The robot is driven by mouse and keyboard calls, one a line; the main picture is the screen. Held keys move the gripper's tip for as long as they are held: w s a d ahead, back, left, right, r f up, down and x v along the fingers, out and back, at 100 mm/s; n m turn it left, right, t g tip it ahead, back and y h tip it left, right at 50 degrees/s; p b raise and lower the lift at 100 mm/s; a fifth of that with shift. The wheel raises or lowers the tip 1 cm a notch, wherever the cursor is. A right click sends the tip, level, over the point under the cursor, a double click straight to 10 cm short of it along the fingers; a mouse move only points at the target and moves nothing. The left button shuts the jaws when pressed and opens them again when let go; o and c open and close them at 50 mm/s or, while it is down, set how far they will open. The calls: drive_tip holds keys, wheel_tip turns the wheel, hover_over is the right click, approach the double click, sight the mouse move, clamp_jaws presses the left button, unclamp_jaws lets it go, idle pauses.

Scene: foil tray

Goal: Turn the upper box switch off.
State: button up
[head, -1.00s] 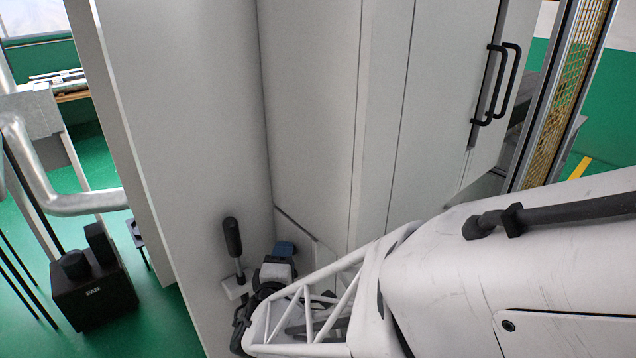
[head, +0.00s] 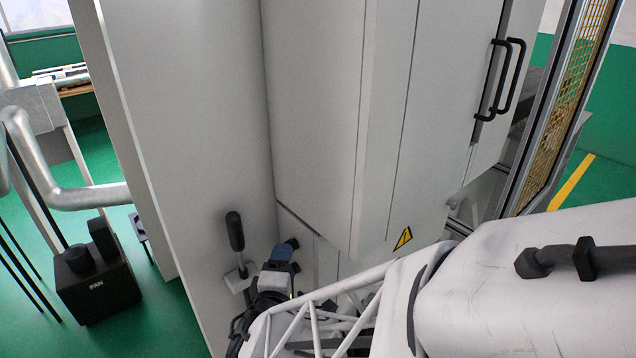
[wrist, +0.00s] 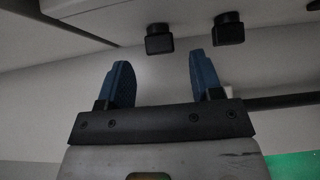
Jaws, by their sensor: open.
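My gripper (head: 285,248) is low in the head view, with blue fingertips close to the pale cabinet wall; the arm covers much of the area below it. In the wrist view my gripper (wrist: 162,78) is open with nothing between its blue fingers. Beyond the fingertips, two black square knobs (wrist: 159,39) (wrist: 228,28) stick out from a pale surface, apart from the fingers. A lever with a black handle (head: 235,231) stands upright on a white mount just left of my gripper in the head view. I cannot tell which of these is the upper box switch.
A black box marked FAN (head: 97,284) stands on the green floor at the left. Tall grey cabinet panels (head: 315,110) fill the middle. Black door handles (head: 497,80) are at the upper right, and a yellow warning sign (head: 403,238) is low on the cabinet.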

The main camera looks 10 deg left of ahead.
drive_tip(key=shift+s, duration=2.15)
drive_tip(key=s+d+r+m+g+h, duration=0.2)
drive_tip(key=d+m+g+h, duration=0.3)
drive_tip(key=d, duration=0.8)
drive_tip(key=s+d+r+m+g+h, duration=0.1)
drive_tip(key=d+r+m+g+h, duration=0.15)
drive_tip(key=d+m+g, duration=0.75)
drive_tip(key=s+d+r+m+y, duration=0.3)
drive_tip(key=s+d+r+y, duration=0.3)
drive_tip(key=s+d+y, duration=0.1)
drive_tip(key=shift+d+r, duration=0.2)
drive_tip(key=shift+d, duration=0.1)
